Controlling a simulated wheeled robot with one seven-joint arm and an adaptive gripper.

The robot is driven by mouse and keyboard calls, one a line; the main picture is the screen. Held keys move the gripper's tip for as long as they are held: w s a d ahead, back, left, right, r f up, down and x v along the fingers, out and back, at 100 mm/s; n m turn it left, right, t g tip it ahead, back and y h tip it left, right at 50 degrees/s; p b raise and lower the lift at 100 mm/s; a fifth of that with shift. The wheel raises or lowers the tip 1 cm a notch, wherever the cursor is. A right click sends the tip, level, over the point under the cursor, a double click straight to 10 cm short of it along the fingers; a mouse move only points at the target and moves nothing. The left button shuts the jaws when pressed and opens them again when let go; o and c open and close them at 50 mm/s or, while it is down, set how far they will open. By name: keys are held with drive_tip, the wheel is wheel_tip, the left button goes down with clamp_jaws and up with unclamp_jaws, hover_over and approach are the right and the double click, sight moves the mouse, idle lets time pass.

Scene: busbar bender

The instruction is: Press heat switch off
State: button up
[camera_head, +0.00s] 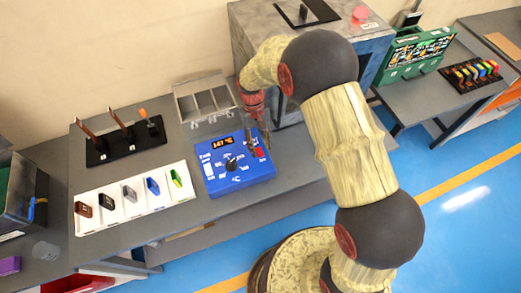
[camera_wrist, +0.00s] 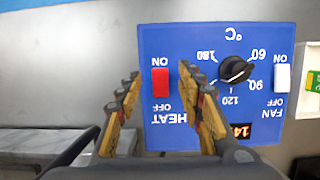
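The blue control box (camera_head: 245,182) sits on the grey bench; the wrist view shows its face upside down. The red heat switch (camera_wrist: 160,82) is a rocker between ON and OFF labels, above the word HEAT. Its tilt is hard to read. My gripper (camera_wrist: 158,75) is open, with one finger to each side of the switch in that view and nothing between them. In the head view my gripper (camera_head: 257,142) hangs over the right part of the box. I cannot tell whether it touches the box.
The box also carries a black dial (camera_wrist: 235,70), a white fan switch (camera_wrist: 283,78) and an orange display (camera_head: 222,143). A white tray of coloured switches (camera_head: 130,197) stands left of it. A grey bin (camera_head: 205,98) stands behind, and a grey machine (camera_head: 262,35) behind right.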

sight(260, 153)
drive_tip(key=v, duration=0.9)
drive_tip(key=shift+w, duration=0.1)
drive_tip(key=s+d+r+m+t+b, duration=0.1)
drive_tip(key=s+d+r+t+b, duration=0.2)
drive_tip(key=s, duration=0.4)
drive_tip(key=s+d+r+m+t+b, duration=0.1)
drive_tip(key=s+d+r+t+b, duration=0.2)
drive_tip(key=s+d+r, duration=0.3)
drive_tip(key=s+d+r+m+t+y+b, duration=0.1)
drive_tip(key=s+d+r+b, duration=0.3)
drive_tip(key=s, duration=0.6)
drive_tip(key=shift+d+r+t, duration=0.6)
drive_tip(key=shift+d+t, duration=0.3)
drive_tip(key=shift+d, duration=0.2)
drive_tip(key=shift+s, duration=0.2)
drive_tip(key=shift+a, duration=0.1)
